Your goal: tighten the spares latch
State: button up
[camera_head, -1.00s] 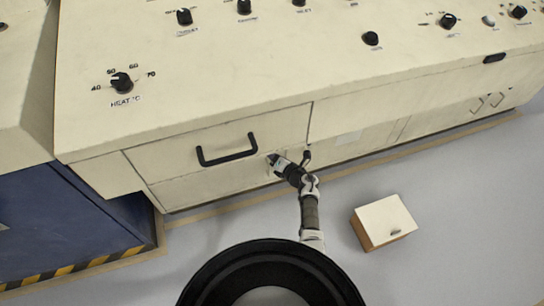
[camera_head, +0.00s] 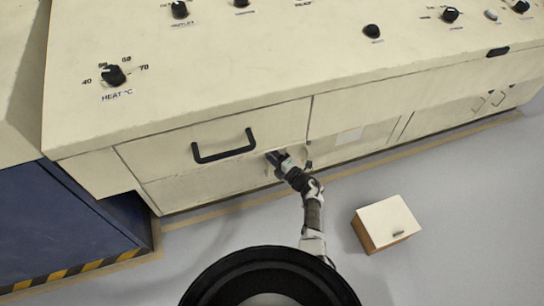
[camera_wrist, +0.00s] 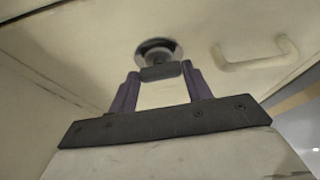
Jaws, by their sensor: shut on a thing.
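The latch (camera_wrist: 160,72) shows in the wrist view as a dark, flat grip standing out from a round metal seat in the cream panel. My gripper (camera_wrist: 160,80) has its two purple fingers on either side of this grip, shut on it. In the head view my gripper (camera_head: 274,157) reaches the cabinet's lower front, just below and right of the black drawer handle. The latch is hidden there behind my gripper, and no label for it is readable.
A pale curved handle (camera_wrist: 256,57) is right of the latch in the wrist view. The black drawer handle (camera_head: 224,147) is above left of my gripper. A small box with a cream lid (camera_head: 387,222) stands on the grey floor to the right. The floor around it is clear.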

dwell(0.4)
jog(key=o, duration=1)
jog(key=shift+d, duration=0.1)
jog(key=shift+p+v, duration=1.7)
jog(key=shift+v, duration=5.1)
